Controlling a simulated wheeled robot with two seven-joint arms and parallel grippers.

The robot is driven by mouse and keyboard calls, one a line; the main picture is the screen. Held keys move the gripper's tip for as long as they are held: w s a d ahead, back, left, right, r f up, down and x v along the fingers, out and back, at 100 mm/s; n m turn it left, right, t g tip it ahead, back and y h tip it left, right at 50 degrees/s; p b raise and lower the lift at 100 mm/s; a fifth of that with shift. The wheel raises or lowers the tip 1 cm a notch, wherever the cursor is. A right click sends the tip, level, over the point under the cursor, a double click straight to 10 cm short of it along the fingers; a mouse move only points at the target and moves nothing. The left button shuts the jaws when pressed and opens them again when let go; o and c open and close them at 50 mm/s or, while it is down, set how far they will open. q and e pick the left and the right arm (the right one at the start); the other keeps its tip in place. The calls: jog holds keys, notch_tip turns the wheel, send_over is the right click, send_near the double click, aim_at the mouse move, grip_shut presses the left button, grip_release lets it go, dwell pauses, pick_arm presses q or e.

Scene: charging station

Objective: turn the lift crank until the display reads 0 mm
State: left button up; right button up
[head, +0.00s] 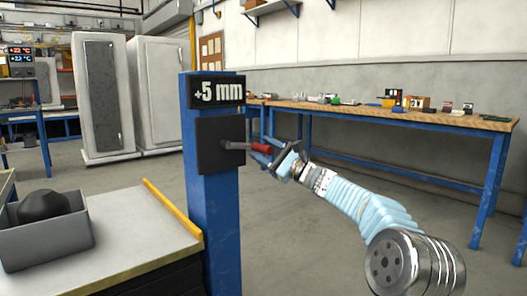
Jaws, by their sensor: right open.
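The display (217,92) at the top of the blue post (211,215) reads +5 mm. Below it is a black plate (220,145) from which the lift crank comes out to the right. The crank has a grey metal shaft (236,146) and a red handle (261,148). My right gripper (268,152) is at the red handle, with its dark fingers open around or beside it; I cannot tell which. Its arm comes in from the lower right. My left gripper is not in view.
A platform (130,236) with a yellow edge strip (172,209) stands left of the post and bears a grey bin (48,244) holding a dark lump (43,205). A long workbench (400,118) with small items runs along the back wall. White cabinets (103,95) stand back left. Open floor lies between.

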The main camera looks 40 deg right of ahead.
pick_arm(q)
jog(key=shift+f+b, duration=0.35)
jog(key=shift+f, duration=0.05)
pick_arm(e)
jog(key=v, duration=1.3)
jog(key=shift+s, duration=0.2)
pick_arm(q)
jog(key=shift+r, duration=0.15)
